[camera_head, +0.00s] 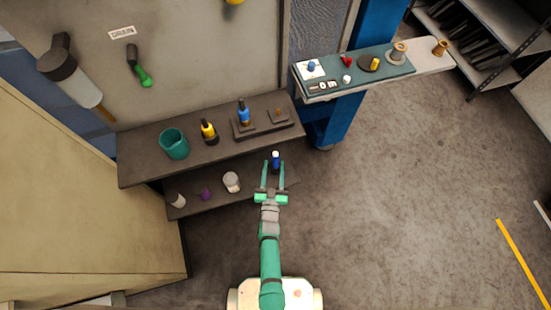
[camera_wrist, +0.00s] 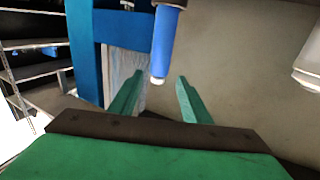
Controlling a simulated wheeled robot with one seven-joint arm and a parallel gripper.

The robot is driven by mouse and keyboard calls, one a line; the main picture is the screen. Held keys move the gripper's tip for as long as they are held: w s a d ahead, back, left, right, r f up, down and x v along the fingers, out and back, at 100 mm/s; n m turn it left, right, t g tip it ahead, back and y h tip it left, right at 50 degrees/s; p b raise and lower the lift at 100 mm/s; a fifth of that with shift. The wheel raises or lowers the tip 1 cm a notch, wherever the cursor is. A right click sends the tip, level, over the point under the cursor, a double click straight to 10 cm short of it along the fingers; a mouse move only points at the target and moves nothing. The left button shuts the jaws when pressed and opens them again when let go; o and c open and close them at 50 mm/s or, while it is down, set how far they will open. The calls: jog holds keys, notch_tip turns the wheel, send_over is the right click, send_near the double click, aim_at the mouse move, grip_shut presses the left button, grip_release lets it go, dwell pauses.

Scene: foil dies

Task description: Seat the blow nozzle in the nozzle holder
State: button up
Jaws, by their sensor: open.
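A slim blue piece with a white tip, likely the blow nozzle (camera_head: 276,162), stands upright at the lower shelf's right end. In the wrist view the blue nozzle (camera_wrist: 165,40) lies beyond the gap between my fingers, its white end towards them. My gripper (camera_head: 273,174) is open, with a green finger on either side of the nozzle in the head view. A dark square block with a small brownish middle, possibly the nozzle holder (camera_head: 279,116), sits on the upper shelf, above the nozzle in the picture.
A blue bottle (camera_head: 243,113), a yellow bottle (camera_head: 208,130) and a teal cup (camera_head: 174,143) stand on the upper shelf (camera_head: 140,170). A whitish jar (camera_head: 232,182) stands left of my gripper on the lower shelf. The floor to the right is clear.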

jog(key=s+r, duration=0.3)
jog(key=s, duration=0.5)
jog(key=s+r, duration=0.2)
jog(key=s, duration=0.6)
jog(key=s+r+g, duration=0.1)
jog(key=s+r, duration=0.4)
jog(key=r, duration=0.3)
jog(key=s+r, duration=0.5)
jog(key=r, duration=0.3)
jog(key=s+r+g+y, duration=0.1)
jog(key=s+r, duration=0.5)
jog(key=r, duration=0.3)
jog(key=shift+d+n+g, duration=0.3)
jog(key=shift+d+n, duration=0.1)
jog(key=shift+d, duration=0.05)
